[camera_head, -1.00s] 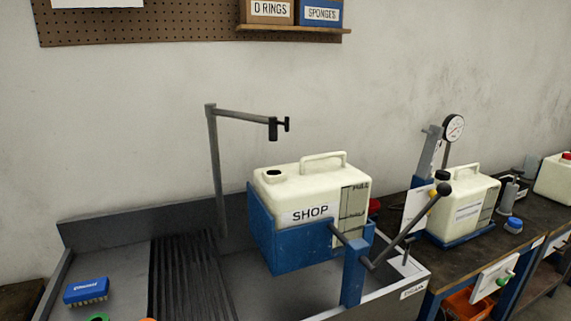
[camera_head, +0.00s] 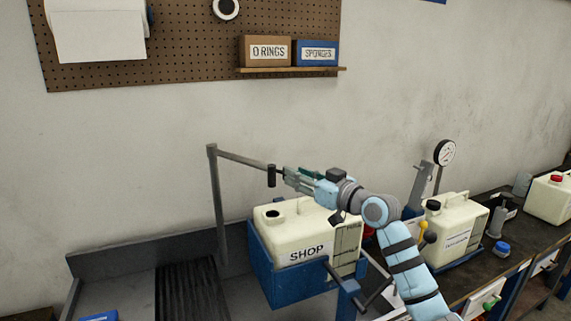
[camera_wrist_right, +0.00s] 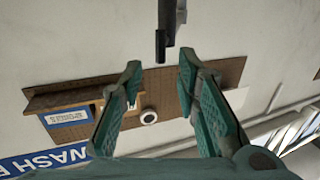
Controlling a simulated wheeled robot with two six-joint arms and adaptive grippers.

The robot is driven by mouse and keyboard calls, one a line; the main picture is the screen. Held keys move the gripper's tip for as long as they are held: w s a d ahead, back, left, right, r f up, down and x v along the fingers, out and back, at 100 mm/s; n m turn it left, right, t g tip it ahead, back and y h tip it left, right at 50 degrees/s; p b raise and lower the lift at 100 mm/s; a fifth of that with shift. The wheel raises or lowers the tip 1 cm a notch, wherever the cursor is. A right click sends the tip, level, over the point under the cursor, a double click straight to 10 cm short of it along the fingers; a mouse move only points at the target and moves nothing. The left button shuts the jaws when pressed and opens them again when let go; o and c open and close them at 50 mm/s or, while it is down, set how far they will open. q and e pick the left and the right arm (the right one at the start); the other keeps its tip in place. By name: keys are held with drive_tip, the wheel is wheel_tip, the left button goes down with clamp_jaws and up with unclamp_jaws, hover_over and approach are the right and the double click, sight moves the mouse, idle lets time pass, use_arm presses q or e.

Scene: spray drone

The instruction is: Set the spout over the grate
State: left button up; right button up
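The spout (camera_head: 240,159) is a grey arm on an upright post, with a black end piece (camera_head: 271,176) at its right end. It points right, with its end above the white SHOP jug (camera_head: 300,230). The dark ribbed grate (camera_head: 185,290) lies in the sink at lower left, partly cut off by the picture's edge. My right gripper (camera_head: 285,176) is at the spout's black end, on its right side. In the right wrist view the fingers (camera_wrist_right: 160,62) are apart and empty, with the black end piece (camera_wrist_right: 165,38) just beyond the tips. My left gripper is not in view.
The jug sits in a blue cradle (camera_head: 265,265) with a lever beside it. A pegboard (camera_head: 180,60) with a shelf of boxes hangs behind. A bench at right holds another jug (camera_head: 455,225) and a dial gauge (camera_head: 445,152). The air left of the post is clear.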

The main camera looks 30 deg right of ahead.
drive_tip(key=x, duration=0.5)
drive_tip(key=shift+w+a, duration=0.15)
drive_tip(key=shift+w, duration=0.15)
drive_tip(key=c, duration=0.5)
clamp_jaws()
